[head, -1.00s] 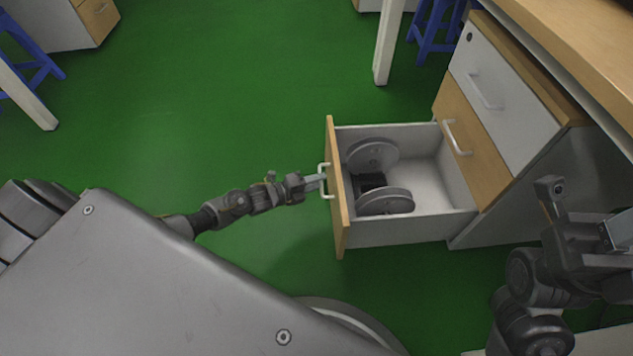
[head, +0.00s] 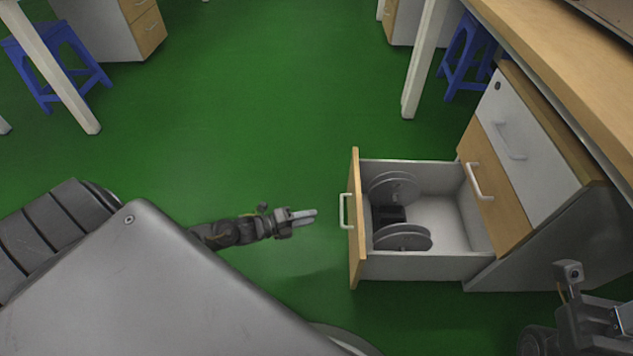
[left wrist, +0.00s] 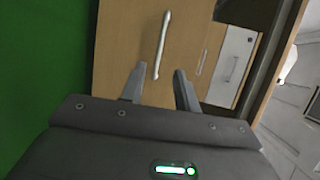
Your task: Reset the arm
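My left gripper (head: 303,216) is to the left of the open drawer's front, apart from its white handle (head: 343,211). In the left wrist view my left gripper (left wrist: 157,84) shows two fingers spread with nothing between them. The handle (left wrist: 162,45) stands just beyond the fingertips on the wooden drawer front (left wrist: 120,45). The drawer (head: 415,264) is pulled out from the cabinet and holds grey spools (head: 402,238) and a dark block (head: 390,214). Part of my right arm shows at the lower right of the head view; its fingers cannot be made out.
The cabinet (head: 528,150) stands under a wooden table (head: 560,65) on the right.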

